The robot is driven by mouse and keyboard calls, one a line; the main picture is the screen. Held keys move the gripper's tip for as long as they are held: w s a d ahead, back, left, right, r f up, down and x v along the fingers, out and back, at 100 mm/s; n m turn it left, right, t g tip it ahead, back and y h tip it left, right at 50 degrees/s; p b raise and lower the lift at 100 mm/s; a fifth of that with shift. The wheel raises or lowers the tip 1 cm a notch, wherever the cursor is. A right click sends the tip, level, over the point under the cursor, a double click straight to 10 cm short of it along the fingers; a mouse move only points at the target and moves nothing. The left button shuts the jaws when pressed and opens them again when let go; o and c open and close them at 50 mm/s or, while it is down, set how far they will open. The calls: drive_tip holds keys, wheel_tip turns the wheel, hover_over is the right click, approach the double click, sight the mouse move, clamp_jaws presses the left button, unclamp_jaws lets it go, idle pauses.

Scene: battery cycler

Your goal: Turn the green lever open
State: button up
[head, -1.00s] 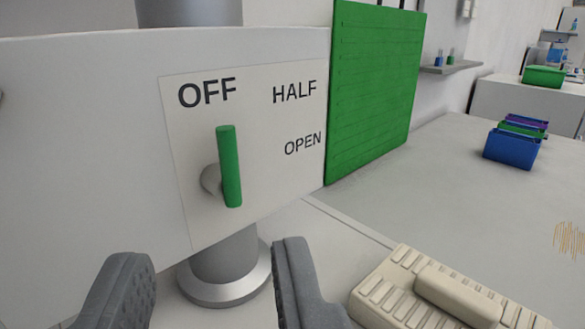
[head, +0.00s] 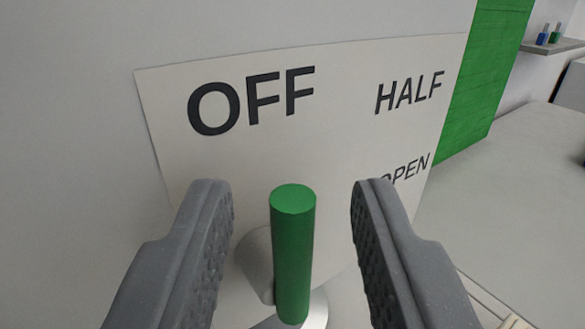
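The green lever (head: 293,255) is a short upright cylinder on a pale round hub (head: 256,262), and its top points up toward the word OFF. The label plate (head: 340,110) behind it reads OFF at upper left, HALF at upper right and OPEN at lower right. My gripper (head: 292,200) is open, with one grey finger to the left of the lever and one to the right. There is a visible gap between the lever and each finger. The right finger covers the start of the word OPEN.
A green ribbed panel (head: 488,85) stands to the right of the label plate. A pale bench top (head: 520,190) extends to the right, clear where it shows. A shelf (head: 558,46) with small blue and green items is at the upper right. A metal column base shows below the lever.

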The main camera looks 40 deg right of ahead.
drive_tip(key=shift+w+d+f, duration=0.1)
drive_tip(key=shift+w+d, duration=0.1)
drive_tip(key=shift+w, duration=0.05)
clamp_jaws()
drive_tip(key=shift+d, duration=0.3)
drive_tip(key=shift+a, duration=0.2)
drive_tip(key=shift+p, duration=0.4)
